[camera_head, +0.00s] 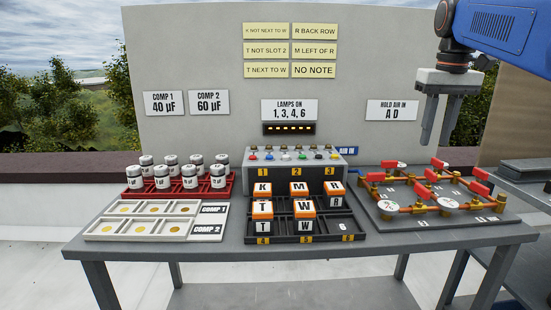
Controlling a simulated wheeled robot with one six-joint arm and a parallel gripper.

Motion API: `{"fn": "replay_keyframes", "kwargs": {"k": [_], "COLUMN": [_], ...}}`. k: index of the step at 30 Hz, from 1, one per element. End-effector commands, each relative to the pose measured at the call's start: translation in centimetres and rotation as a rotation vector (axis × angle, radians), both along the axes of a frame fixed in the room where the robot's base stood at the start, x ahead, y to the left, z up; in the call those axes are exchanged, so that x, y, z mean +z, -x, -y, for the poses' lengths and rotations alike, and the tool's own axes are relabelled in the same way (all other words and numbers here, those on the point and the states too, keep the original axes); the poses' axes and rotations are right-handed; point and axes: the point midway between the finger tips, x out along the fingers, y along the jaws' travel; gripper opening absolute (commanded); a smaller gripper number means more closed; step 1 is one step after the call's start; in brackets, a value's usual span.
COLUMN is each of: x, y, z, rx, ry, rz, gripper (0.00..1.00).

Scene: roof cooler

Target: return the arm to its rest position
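My gripper (437,141) hangs at the upper right, fingers pointing down, in front of the grey back panel. Its two grey fingers stand apart with nothing between them. It is above the right part of the table, over the piping board, and touches nothing that I can see. My blue arm (505,22) comes in from the top right corner and ends in a dark wrist joint above the gripper. The rest of the arm is out of view.
A grey table (225,252) holds a red rack (205,190) of canisters, white trays (120,228), a black rack (335,228) with lettered orange-topped blocks (263,208), and a board with brass pipes and red handles (445,200). The back panel (200,50) carries notes. Another surface stands right.

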Motion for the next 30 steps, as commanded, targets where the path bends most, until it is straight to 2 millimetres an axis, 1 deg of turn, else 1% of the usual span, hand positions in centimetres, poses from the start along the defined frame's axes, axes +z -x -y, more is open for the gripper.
{"fn": "replay_keyframes", "kwargs": {"k": [1, 8, 14, 15, 17, 18, 20, 24, 27, 30], "x": [-1.0, -6.5, -12.2, -13.5, -15.4, -16.8, -18.8, -23.7, -26.9, -29.4], "y": [1.4, 6.5, 11.2, 12.2, 13.6, 14.6, 16.1, 19.3, 21.3, 22.8], "z": [-0.9, -3.9, -6.1, -6.5, -7.0, -7.4, -7.8, -8.8, -9.3, -9.7], "rx": [0.005, 0.019, 0.031, 0.034, 0.038, 0.041, 0.043, 0.053, 0.058, 0.062], "ry": [0.002, 0.009, 0.010, 0.010, 0.010, 0.009, 0.007, 0.003, -0.001, -0.004], "rz": [0.014, 0.083, 0.142, 0.154, 0.173, 0.184, 0.203, 0.244, 0.270, 0.288], "gripper": [0.30, 0.30, 0.30, 0.30, 0.30, 0.30, 0.30, 0.30, 0.30, 0.30]}}
